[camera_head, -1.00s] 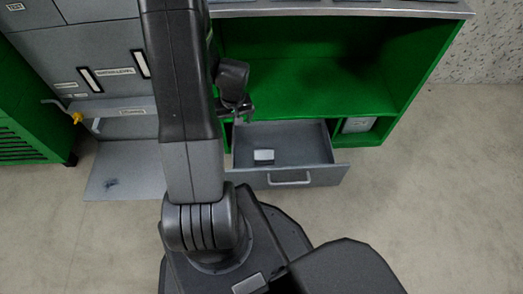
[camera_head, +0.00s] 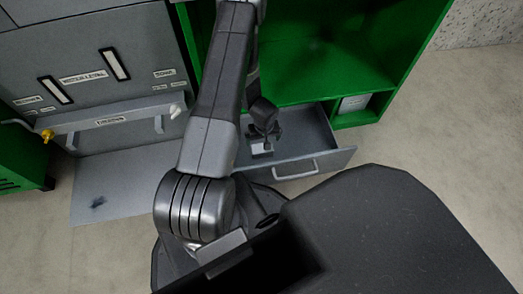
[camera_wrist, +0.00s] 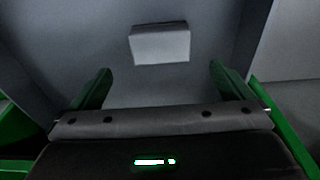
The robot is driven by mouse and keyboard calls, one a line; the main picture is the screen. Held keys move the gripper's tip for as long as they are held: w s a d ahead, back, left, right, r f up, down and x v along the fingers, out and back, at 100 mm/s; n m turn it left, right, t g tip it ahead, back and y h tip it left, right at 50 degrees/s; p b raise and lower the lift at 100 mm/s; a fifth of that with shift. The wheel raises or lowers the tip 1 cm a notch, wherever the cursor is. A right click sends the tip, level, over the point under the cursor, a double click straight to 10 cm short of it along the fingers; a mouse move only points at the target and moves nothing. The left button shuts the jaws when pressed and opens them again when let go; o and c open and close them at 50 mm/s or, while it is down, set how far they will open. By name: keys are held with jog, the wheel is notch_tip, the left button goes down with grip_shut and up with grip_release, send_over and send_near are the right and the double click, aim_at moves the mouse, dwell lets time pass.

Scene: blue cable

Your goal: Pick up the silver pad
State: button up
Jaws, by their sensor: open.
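The silver pad (camera_wrist: 160,44) is a small pale grey block lying on the floor of the open drawer (camera_head: 310,130). In the wrist view it lies ahead of my gripper (camera_wrist: 160,85), roughly centred between the two green-edged fingers and beyond their tips. The fingers are spread apart with nothing between them. In the head view my gripper (camera_head: 266,134) is down at the drawer, just above or beside the pad (camera_head: 261,148), and partly hides it. The exact height of the fingers over the pad cannot be told.
The drawer's walls and front panel with its handle (camera_head: 296,167) surround the pad. A green cabinet (camera_head: 330,60) stands behind the drawer. A grey panel unit (camera_head: 95,75) with an open flap (camera_head: 125,190) is to the left. Bare floor (camera_head: 420,130) lies to the right.

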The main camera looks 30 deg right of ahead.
aim_at(262, 148)
jog(key=f+b, duration=0.1)
jog(key=f, duration=0.2)
jog(key=w+f+b, duration=0.1)
jog(key=f, duration=0.3)
jog(key=w+f+b, duration=0.1)
jog(key=f, duration=0.3)
jog(key=shift+d, duration=0.3)
jog(key=c, duration=0.9)
jog(key=shift+o, duration=0.2)
notch_tip(262, 148, up, 10)
jog(key=p, duration=0.3)
jog(key=shift+s+r+p, duration=0.1)
jog(key=shift+p, duration=0.2)
